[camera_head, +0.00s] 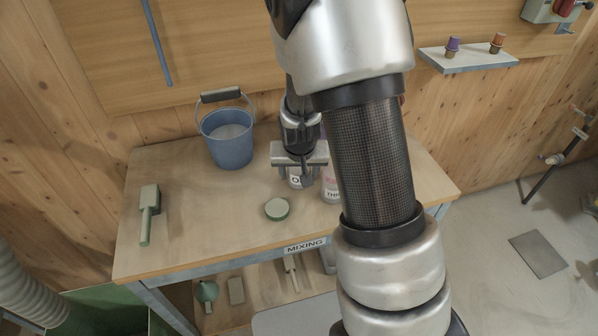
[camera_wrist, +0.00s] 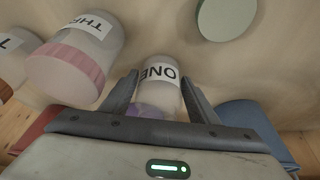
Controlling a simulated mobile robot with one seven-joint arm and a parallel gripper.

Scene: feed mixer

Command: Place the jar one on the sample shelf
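Jar one is a small pale jar with a purple lid and a white label reading "ONE" (camera_wrist: 158,78). In the head view it stands on the workbench (camera_head: 296,181), partly hidden by my gripper. My gripper (camera_head: 298,170) points down over it, one finger on each side. In the wrist view, my gripper's fingers (camera_wrist: 160,88) flank the jar, and a gap seems to show between the lid and the right finger. A grey wall shelf (camera_head: 470,66), the only wall shelf in view, is at the upper right with a purple-topped and an orange-brown small item on it.
A jar labelled "THREE" with a pink lid (camera_wrist: 65,72) stands close beside jar one. My arm hides the bench's right part.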

